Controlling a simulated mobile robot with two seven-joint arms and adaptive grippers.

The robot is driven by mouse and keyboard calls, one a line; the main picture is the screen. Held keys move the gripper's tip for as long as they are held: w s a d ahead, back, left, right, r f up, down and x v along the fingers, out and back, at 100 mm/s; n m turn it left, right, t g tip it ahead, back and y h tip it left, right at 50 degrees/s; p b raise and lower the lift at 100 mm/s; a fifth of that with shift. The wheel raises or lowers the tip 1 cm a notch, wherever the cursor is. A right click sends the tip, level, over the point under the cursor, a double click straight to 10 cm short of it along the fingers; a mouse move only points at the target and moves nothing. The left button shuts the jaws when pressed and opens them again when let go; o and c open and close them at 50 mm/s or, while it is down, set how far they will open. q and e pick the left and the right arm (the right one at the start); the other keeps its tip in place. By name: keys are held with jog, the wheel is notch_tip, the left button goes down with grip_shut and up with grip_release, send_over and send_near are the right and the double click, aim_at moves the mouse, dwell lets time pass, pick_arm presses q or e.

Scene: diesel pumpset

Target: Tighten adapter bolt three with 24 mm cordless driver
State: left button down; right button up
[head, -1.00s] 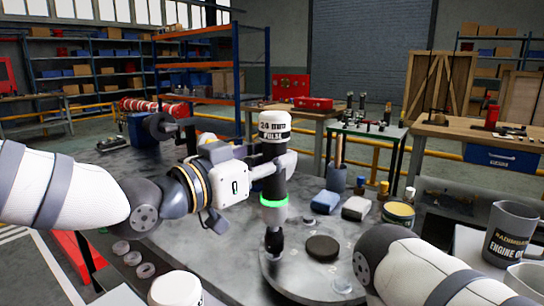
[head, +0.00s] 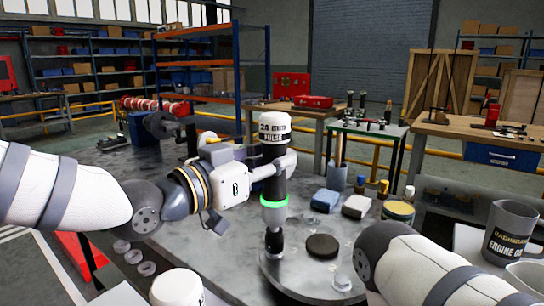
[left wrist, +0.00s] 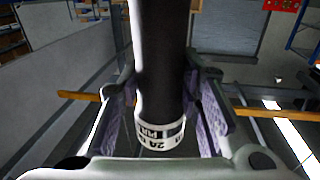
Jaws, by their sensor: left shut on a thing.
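My left gripper (head: 279,168) is shut around the dark body of the cordless driver (head: 273,186). The driver stands upright, with a white labelled cap on top and a lit green ring lower down. Its dark socket end (head: 274,243) points down at the round grey adapter plate (head: 288,285), left of a dark disc (head: 322,247) on that plate. The bolt under the socket is hidden, and I cannot tell whether the socket is seated. The left wrist view shows the driver body (left wrist: 160,60) between both purple finger pads. My right gripper is out of view; only part of that arm shows.
Blue (head: 325,201) and light grey (head: 356,206) blocks, a tin (head: 398,212) and a cup (head: 336,178) stand behind the plate. Several metal rings (head: 134,256) lie at left. A white-capped object (head: 177,288) stands in front. A grey mug (head: 508,232) is at right.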

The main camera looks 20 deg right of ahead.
pick_arm(q)
jog(key=shift+f, duration=0.3)
jog(key=shift+r, duration=0.25)
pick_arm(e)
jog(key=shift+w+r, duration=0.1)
pick_arm(q)
jog(key=shift+f, duration=0.7)
dwell(0.8)
jog(key=shift+r, duration=0.1)
